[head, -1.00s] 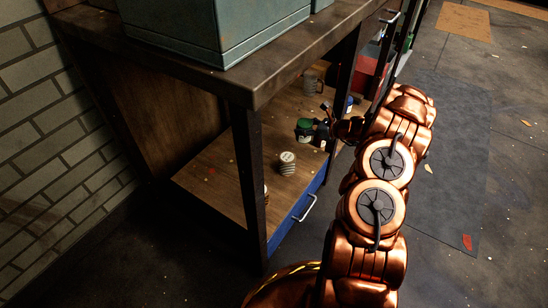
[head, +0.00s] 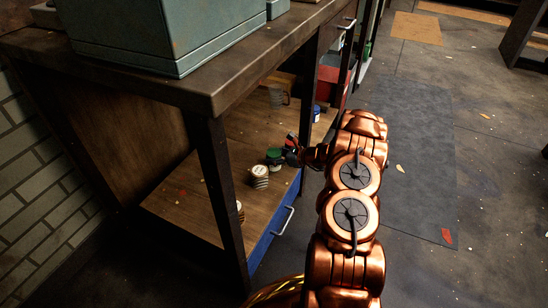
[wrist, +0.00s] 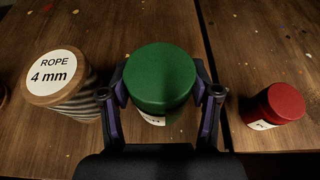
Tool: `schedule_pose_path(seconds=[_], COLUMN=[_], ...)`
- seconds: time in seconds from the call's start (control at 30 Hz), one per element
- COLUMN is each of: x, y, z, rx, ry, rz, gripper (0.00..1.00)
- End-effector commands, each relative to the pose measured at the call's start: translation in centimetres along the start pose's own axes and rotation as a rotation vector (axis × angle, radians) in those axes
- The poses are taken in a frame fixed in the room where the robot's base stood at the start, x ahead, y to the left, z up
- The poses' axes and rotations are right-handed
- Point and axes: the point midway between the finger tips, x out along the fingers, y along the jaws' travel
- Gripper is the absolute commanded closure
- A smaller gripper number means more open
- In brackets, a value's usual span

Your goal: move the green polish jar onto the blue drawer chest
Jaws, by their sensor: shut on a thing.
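The green polish jar (head: 274,157) has a green lid and a white label. It is upright between the fingers of my gripper (head: 287,153), which is shut on it. In the wrist view the jar (wrist: 160,78) is held with one finger on each side. The blue drawer chest (head: 268,232) has a wooden top and a blue front with a pale handle. The jar is over or on the wooden surface by the rope spool (head: 259,175); I cannot tell if its base touches. The spool (wrist: 62,80) is left of it in the wrist view.
A red-lidded jar (wrist: 284,104) stands to the right, across a dark seam in the wood. A blue jar (head: 316,113) stands farther back. A dark bench leg (head: 222,195) rises in front, and the bench top (head: 200,85) overhangs the chest.

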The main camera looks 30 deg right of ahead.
Motion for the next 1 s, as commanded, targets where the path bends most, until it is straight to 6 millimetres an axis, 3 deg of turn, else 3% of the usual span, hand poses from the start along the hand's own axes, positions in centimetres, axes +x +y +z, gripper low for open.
schedule_pose_path(seconds=[0.1, 0.13, 0.33, 0.77, 1.0], x=[0.1, 0.1, 0.1, -0.1, -3.8], y=[0.0, 0.1, 0.0, -0.1, -0.2], z=[-0.2, -0.2, -0.2, 0.1, 0.5], rx=[0.0, 0.0, -0.001, -0.001, -0.001], ry=[-0.001, 0.0, 0.0, 0.0, -0.001], rz=[0.001, 0.002, 0.001, -0.001, -0.003], gripper=[0.87, 0.36, 0.16, 0.13, 0.13])
